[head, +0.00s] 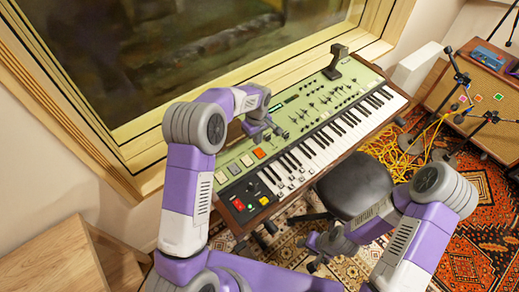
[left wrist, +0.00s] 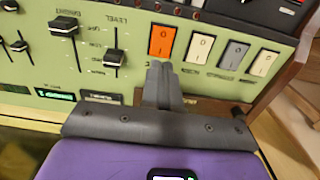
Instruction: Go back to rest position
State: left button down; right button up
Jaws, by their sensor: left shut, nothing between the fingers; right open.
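My left gripper (head: 276,129) is over the green panel of the keyboard synthesizer (head: 300,118). In the left wrist view its fingers (left wrist: 162,68) are shut together with nothing between them. Their tips are just below an orange rocker switch (left wrist: 161,41) in the picture; whether they touch the panel I cannot tell. My right gripper (head: 313,262) is low, in front of the keyboard and over the patterned rug. It is open and empty, and small in the head view.
A dark stool (head: 355,185) stands in front of the keys, near my right arm. A wooden box (head: 70,262) is at lower left. Yellow cables (head: 392,155) lie on the right, by an amplifier (head: 485,95) and microphone stands. A window is behind the synthesizer.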

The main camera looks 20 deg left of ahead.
pick_arm(q)
notch_tip(320, 180, up, 2)
jog(key=shift+p, duration=0.55)
